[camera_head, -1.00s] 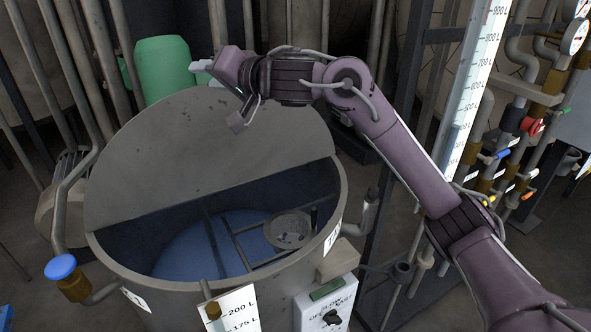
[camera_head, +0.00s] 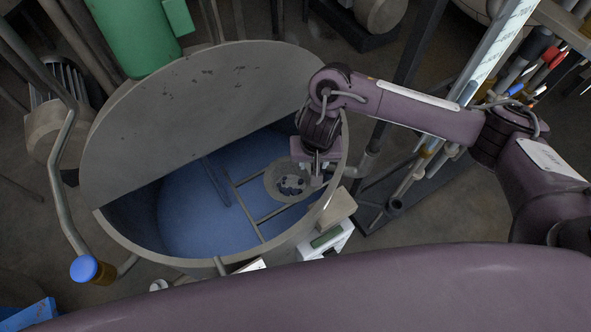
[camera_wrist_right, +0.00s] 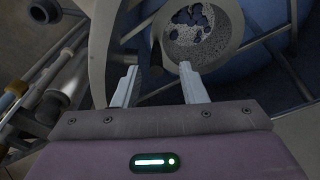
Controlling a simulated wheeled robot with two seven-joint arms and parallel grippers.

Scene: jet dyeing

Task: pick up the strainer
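The strainer (camera_head: 271,184) is a round, grey, speckled dish with dark openings. It sits on a metal bar frame inside the vat, near the vat's right wall. It also shows at the top of the right wrist view (camera_wrist_right: 208,48). My right gripper (camera_head: 319,181) is over the vat's right rim, at the strainer's right side. In the right wrist view its two pale fingers (camera_wrist_right: 158,69) are apart. A dark stub, apparently the strainer's handle (camera_wrist_right: 156,54), lies between the fingertips; I cannot tell whether they touch it. My left gripper is out of view.
The large round vat (camera_head: 190,262) has a grey half lid (camera_head: 190,120) over its far side and blue liquid or floor inside. A control box (camera_head: 328,238) stands at its front right. Pipes and a gauge post are close on the right. A green drum (camera_head: 135,35) stands behind.

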